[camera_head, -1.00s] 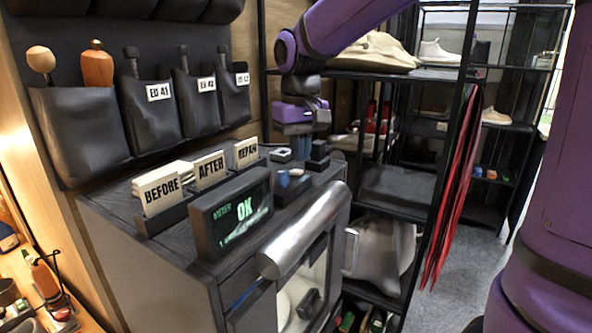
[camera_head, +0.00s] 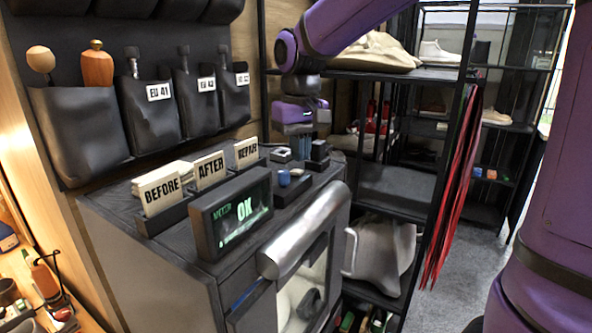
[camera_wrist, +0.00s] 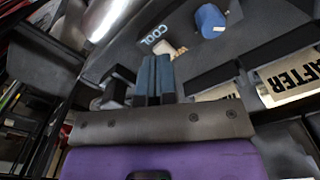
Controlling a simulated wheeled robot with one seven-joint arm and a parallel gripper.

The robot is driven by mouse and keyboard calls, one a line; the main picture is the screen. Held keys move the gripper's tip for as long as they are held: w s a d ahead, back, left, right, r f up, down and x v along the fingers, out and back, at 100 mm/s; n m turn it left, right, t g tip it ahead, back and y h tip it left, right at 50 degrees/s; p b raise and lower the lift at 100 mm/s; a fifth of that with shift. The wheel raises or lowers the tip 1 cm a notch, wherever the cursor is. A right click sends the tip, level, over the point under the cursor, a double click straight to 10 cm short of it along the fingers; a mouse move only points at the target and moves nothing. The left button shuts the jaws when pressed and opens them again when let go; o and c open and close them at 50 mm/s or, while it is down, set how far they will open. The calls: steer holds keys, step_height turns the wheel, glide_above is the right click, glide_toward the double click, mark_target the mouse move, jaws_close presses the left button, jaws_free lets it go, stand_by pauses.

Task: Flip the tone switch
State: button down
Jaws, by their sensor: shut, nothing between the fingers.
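In the wrist view a white COOL label (camera_wrist: 157,38) is on the dark cabinet top (camera_wrist: 125,50), just beyond my fingertips. The tone switch itself cannot be made out clearly; my fingers hide the spot near the labels. My gripper (camera_wrist: 158,62) is shut and empty, its two blue-grey fingers together. In the head view my gripper (camera_head: 300,150) points down over the back right of the cabinet top; I cannot tell whether it touches anything.
A blue knob (camera_head: 284,178) stands in front of my gripper and also shows in the wrist view (camera_wrist: 210,20). A black shelf rack (camera_head: 395,190) is to the right.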

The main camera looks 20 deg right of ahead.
mark_target(300, 171)
steer(key=shift+f, duration=1.25)
stand_by(1.3)
steer(key=shift+r, duration=3.55)
steer(key=s+d+f+t, duration=0.1)
steer(key=s+d, duration=0.1)
steer(key=s, duration=0.5)
steer(key=s+d+f+t, duration=0.1)
steer(key=s+d+t, duration=0.1)
steer(key=s, duration=0.5)
steer(key=s+d+f+m+t, duration=0.1)
steer(key=s+d+t, duration=0.1)
steer(key=s, duration=0.5)
steer(key=shift+d+f, duration=0.3)
steer(key=shift+d, duration=0.15)
